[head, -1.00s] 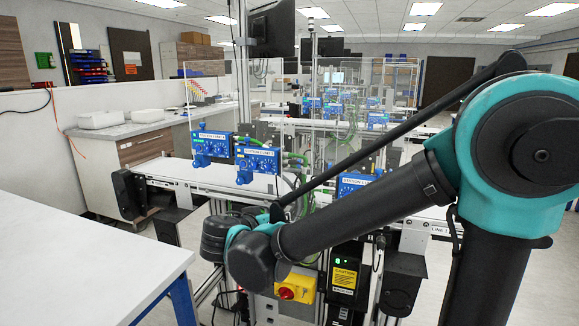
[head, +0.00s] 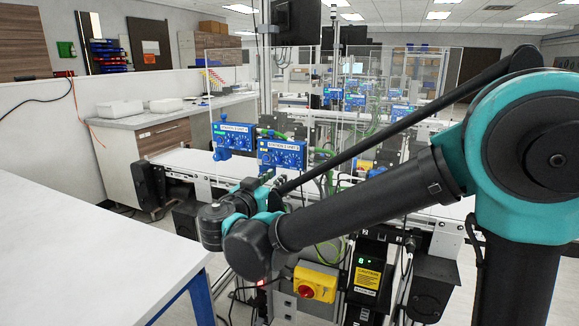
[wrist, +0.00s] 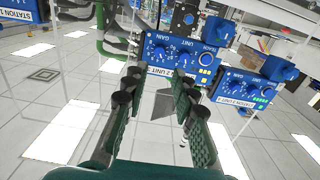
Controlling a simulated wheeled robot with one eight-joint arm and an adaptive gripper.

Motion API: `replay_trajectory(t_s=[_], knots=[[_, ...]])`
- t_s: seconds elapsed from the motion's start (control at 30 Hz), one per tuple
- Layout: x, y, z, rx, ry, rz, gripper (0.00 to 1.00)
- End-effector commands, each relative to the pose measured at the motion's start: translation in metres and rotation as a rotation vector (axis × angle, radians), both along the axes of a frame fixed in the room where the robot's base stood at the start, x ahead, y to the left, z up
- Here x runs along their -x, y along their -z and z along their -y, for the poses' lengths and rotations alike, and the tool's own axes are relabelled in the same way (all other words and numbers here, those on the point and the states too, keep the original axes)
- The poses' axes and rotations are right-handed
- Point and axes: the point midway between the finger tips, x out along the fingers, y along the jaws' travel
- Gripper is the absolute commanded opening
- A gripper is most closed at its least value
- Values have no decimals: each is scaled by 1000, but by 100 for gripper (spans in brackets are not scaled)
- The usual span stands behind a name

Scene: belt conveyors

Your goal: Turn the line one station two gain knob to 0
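Several blue station boxes with dials and white labels stand along the conveyor. In the head view one box (head: 282,153) is just beyond my arm's end, and another (head: 233,138) is to its left. The wrist view is upside down: it shows one box in the middle (wrist: 178,55), with a "2" on its label, and one at right (wrist: 247,92). Both carry small dials, with a gain dial (wrist: 158,52) on the middle box. The line numbers and dial settings are too small to read. My gripper (wrist: 152,98) has its fingers apart, empty, short of the middle box.
A corner of a box labelled Station 1 (wrist: 18,14) shows in the wrist view. Clear panels (head: 385,75) stand behind the boxes. A white table (head: 90,240) fills the left foreground. A yellow box with a red knob (head: 316,283) sits low below my arm.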

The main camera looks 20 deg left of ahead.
Motion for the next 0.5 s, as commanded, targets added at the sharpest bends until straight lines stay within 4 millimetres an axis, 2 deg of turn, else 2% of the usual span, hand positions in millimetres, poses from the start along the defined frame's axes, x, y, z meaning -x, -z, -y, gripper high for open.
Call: replay_trajectory(t_s=[0.03, 0.3, 0.5], knots=[[-12, 0, 2, 0, 5, 0, 27], [-64, 0, 6, 0, 4, -1, 27], [-90, 0, 8, 1, 3, -1, 27]])
